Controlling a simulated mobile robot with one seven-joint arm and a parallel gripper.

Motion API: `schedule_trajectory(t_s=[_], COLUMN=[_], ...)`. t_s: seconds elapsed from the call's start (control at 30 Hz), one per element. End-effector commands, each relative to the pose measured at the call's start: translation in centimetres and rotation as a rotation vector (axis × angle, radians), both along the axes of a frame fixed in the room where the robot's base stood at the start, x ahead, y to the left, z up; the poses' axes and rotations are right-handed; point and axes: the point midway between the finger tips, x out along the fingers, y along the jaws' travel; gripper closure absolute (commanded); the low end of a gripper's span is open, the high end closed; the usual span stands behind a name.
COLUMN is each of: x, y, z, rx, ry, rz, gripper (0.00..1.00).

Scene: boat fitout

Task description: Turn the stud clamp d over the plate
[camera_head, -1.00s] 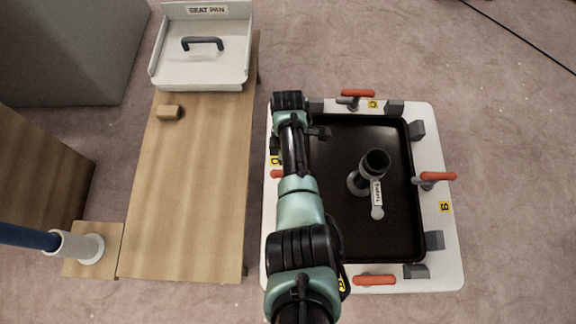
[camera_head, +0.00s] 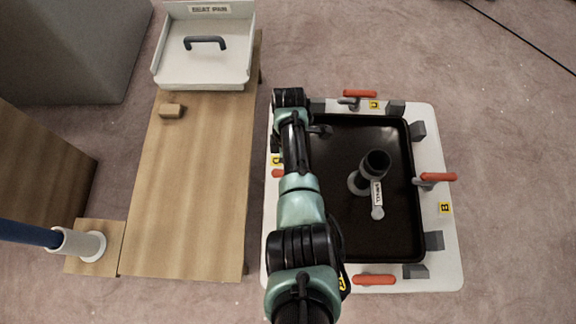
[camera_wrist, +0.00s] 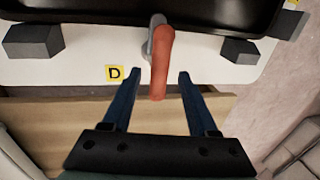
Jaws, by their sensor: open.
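Stud clamp d has an orange-red handle (camera_wrist: 162,62) on a grey stud, beside the yellow D label (camera_wrist: 115,73) on the white frame. In the wrist view the handle points from the black plate (camera_wrist: 215,12) toward my gripper, out past the white frame's edge. My gripper (camera_wrist: 155,85) is open, with one blue finger on each side of the handle's outer end and gaps showing on both sides. In the head view my arm hides most of clamp d; a bit of its handle (camera_head: 278,173) shows left of the arm. The black plate (camera_head: 345,225) lies inside the frame.
Other orange-handled clamps stand at the far side (camera_head: 359,94), right side (camera_head: 438,177) and near side (camera_head: 374,280). Grey blocks (camera_wrist: 34,41) edge the plate. A dark upright pipe (camera_head: 375,163) stands on it. A wooden bench (camera_head: 195,200) lies to the left.

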Motion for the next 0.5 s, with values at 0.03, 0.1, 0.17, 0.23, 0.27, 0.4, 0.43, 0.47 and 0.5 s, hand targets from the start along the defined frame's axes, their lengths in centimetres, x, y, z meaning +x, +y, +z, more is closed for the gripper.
schedule_trajectory(t_s=[0.03, 0.1, 0.17, 0.23, 0.27, 0.4, 0.43, 0.47, 0.5], x=[0.3, 0.6, 0.8, 1.1, 1.3, 1.8, 1.9, 2.0, 2.1], y=[0.0, 0.0, 0.0, 0.0, 0.0, 0.1, 0.1, 0.1, 0.1], z=[1.3, 2.7, 4.1, 5.7, 6.4, 9.1, 9.6, 10.0, 10.5], rx=[0.000, 0.000, 0.000, 0.000, 0.000, 0.001, 0.001, 0.001, 0.001], ry=[-0.003, -0.004, -0.004, -0.003, -0.004, -0.003, -0.003, -0.003, -0.001], rz=[0.000, -0.001, 0.000, 0.000, 0.000, 0.000, 0.000, 0.000, 0.000], gripper=[0.41, 0.41, 0.41, 0.41, 0.41, 0.41, 0.41, 0.41, 0.41])
